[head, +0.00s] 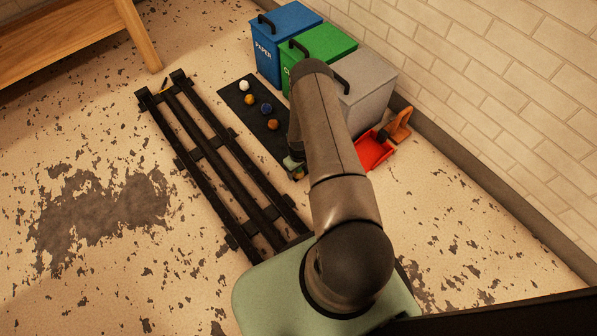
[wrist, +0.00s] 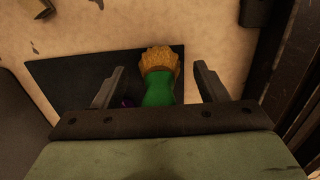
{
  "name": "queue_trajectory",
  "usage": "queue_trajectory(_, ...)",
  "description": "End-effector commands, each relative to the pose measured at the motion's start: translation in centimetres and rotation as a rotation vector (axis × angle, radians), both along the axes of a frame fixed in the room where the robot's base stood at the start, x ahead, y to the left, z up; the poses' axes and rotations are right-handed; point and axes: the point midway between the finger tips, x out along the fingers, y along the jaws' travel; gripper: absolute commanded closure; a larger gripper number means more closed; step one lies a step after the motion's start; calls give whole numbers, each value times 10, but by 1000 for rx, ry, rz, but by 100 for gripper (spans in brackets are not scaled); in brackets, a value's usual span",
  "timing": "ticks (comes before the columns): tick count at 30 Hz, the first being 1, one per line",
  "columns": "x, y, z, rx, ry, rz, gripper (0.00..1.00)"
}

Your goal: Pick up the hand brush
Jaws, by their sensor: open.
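In the wrist view, the hand brush has a green handle (wrist: 158,90) and tan bristles (wrist: 160,60). It lies over the dark mat (wrist: 60,80) with its bristle end pointing away from my palm. My gripper (wrist: 159,70) is open, with one finger on each side of the brush and a visible gap on both sides. The near end of the handle is hidden behind my palm. In the head view, my arm hides most of my gripper and the brush at the near end of the mat (head: 236,94).
Blue (head: 283,45), green (head: 325,42) and grey (head: 366,92) bins stand along the wall. A red dustpan (head: 373,153) and an orange object (head: 398,126) are right of my arm. Several small balls (head: 265,108) lie on the mat. A black rail (head: 205,150) runs left of it.

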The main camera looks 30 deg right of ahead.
Motion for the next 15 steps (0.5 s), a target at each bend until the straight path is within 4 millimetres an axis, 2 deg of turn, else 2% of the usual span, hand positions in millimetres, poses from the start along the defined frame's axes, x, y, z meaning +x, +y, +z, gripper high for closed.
queue_trajectory(3,0,0,1,0,-1,0,34)
queue_trajectory(8,0,0,1,0,-1,0,78)
queue_trajectory(9,0,0,1,0,-1,0,83)
queue_trajectory(15,1,0,2,0,-1,0,83)
